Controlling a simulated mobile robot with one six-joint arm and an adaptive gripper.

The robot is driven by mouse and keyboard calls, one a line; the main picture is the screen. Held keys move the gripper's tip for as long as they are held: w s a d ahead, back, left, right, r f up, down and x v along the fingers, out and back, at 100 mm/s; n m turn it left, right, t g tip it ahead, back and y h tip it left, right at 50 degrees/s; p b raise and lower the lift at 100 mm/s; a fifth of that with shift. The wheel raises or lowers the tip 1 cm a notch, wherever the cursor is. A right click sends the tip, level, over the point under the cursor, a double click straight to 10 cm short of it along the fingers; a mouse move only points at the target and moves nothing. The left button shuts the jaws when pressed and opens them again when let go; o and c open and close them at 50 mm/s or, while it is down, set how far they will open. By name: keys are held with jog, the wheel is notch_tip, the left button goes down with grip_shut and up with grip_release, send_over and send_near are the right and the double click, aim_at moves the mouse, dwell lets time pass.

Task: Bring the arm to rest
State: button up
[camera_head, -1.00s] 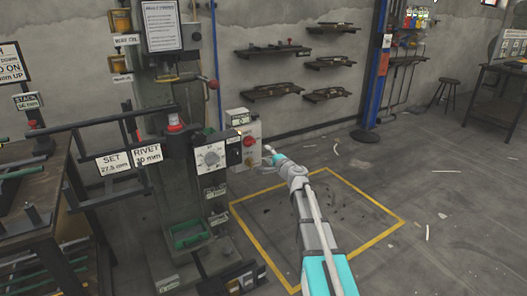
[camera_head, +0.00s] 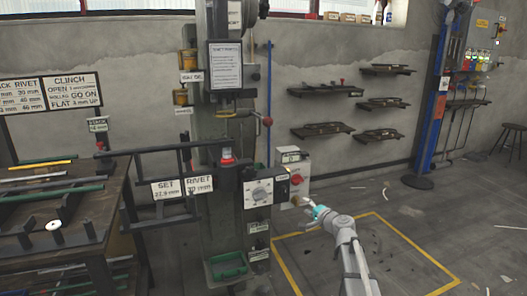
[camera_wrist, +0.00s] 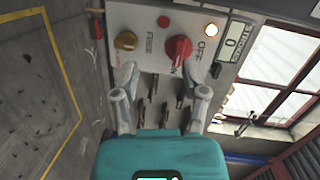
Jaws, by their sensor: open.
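My arm (camera_head: 350,250) reaches up from the lower edge of the head view, and my gripper (camera_head: 307,205) is beside the front of a pale control box (camera_head: 293,172) on the rivet press (camera_head: 222,190). In the wrist view my gripper (camera_wrist: 166,84) has its two grey fingers spread with nothing held between them. The control box panel (camera_wrist: 150,20) lies beyond the fingertips. I cannot tell the exact gap to the panel.
A workbench (camera_head: 105,215) with bars on it stands at the left. Wall shelves (camera_head: 322,131) hang behind. A yellow floor outline (camera_head: 412,245) lies to the right of the press, with mostly open floor around it. A blue post (camera_head: 432,90) stands farther right.

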jog(key=s+a+f+n+g+h, duration=0.1)
jog(key=s+a+f+n+g, duration=0.4)
jog(key=s, duration=0.3)
jog(key=s+a+f+n+g, duration=0.2)
jog(key=s+f+n+g, duration=0.15)
jog(key=s+f, duration=0.35)
jog(key=s+d+f+n+g+h, duration=0.1)
jog(key=s+d+f+g+h, duration=0.15)
jog(key=s, duration=0.55)
jog(key=s+d+f+n+g+h, duration=0.1)
jog(key=s+d+f+g+h, duration=0.2)
jog(key=s, duration=0.5)
notch_tip(320, 180, up, 39)
jog(key=h+p, duration=0.1)
jog(key=p, duration=3.6)
jog(key=shift+g+p, duration=0.3)
jog(key=shift+g, duration=0.1)
